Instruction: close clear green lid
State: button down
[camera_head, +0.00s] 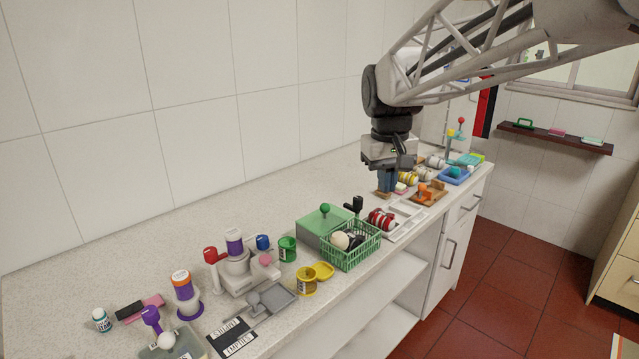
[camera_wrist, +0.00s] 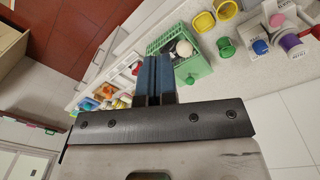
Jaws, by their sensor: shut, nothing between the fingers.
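I cannot tell for sure which piece is the clear green lid. A green box with a flat green top and a round green knob (camera_head: 323,222) stands behind the green basket; its green side shows in the wrist view (camera_wrist: 193,69). A small green round container (camera_head: 288,249) stands left of it and shows in the wrist view (camera_wrist: 226,48). A pale greenish box (camera_head: 183,346) is cut by the bottom edge of the head view. My gripper (camera_head: 385,190) is shut and empty above the counter, right of the green box. Its blue fingers (camera_wrist: 155,62) lie together in the wrist view.
The green basket (camera_head: 352,255) holds white and dark items. A white tray (camera_head: 407,222) with red-and-white pieces is beside it. A yellow container with its lid open (camera_head: 308,283) stands near the counter's front edge. Several coloured objects stand under my arm's far side. The back of the counter (camera_head: 150,240) is clear.

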jog(key=w+a+f+n+g, duration=0.1)
jog(key=w+a, duration=0.3)
jog(key=w, duration=0.6)
jog(key=w+a+n+g, duration=0.1)
jog(key=w+a, duration=0.2)
jog(key=w, duration=0.6)
jog(key=w+a+f, duration=0.3)
jog(key=w, duration=0.2)
jog(key=w+a+f+n+h, duration=0.1)
jog(key=w+a+f, duration=0.2)
jog(key=w, duration=0.3)
jog(key=w+a+f+n+g, duration=0.1)
jog(key=w+a+f, duration=0.1)
jog(key=w+a, duration=0.2)
jog(key=shift+w+a+f, duration=0.2)
jog(key=shift+w+f, duration=0.2)
jog(key=shift+w, duration=0.85)
jog(key=shift+f, duration=0.1)
send_over(319, 213)
jog(key=w+a, duration=0.1)
jog(key=f, duration=0.9)
jog(key=shift+w+f, duration=0.2)
jog(key=shift+f, duration=0.15)
jog(key=shift+s+d+f, duration=0.2)
jog(key=shift+s+d, duration=0.25)
jog(key=shift+s, duration=0.3)
